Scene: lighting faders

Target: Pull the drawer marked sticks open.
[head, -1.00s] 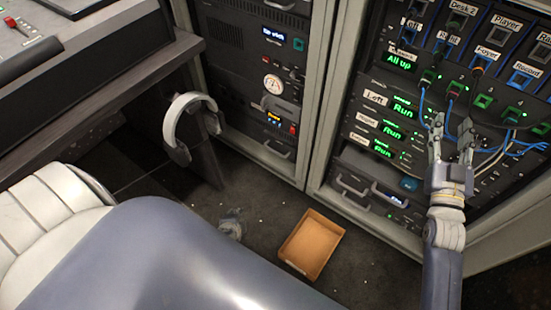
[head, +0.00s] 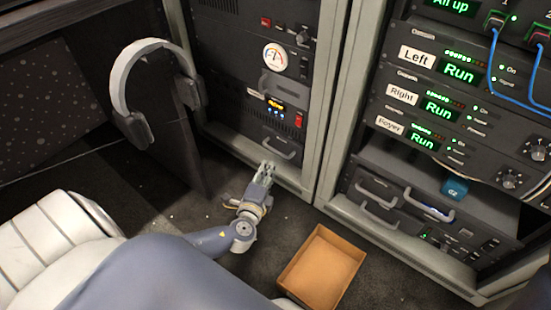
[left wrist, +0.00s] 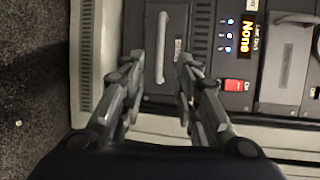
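No label reading "sticks" is legible in either view. A low drawer (head: 274,140) with a pale bar handle (head: 278,149) sits at the bottom of the left rack. The handle also shows in the left wrist view (left wrist: 161,48), running up and down the picture on a dark front. My left gripper (head: 268,172) is just in front of and below this drawer in the head view. In the left wrist view my left gripper (left wrist: 160,68) is open and empty, its fingers spread to either side of the handle's line, apparently short of it. My right gripper is out of view.
Two handled fronts (head: 375,197) sit low in the right rack, with a blue object (head: 455,188) on the shelf above. An open tan box (head: 320,270) stands on the floor near my left gripper. White headphones (head: 140,85) hang at the left.

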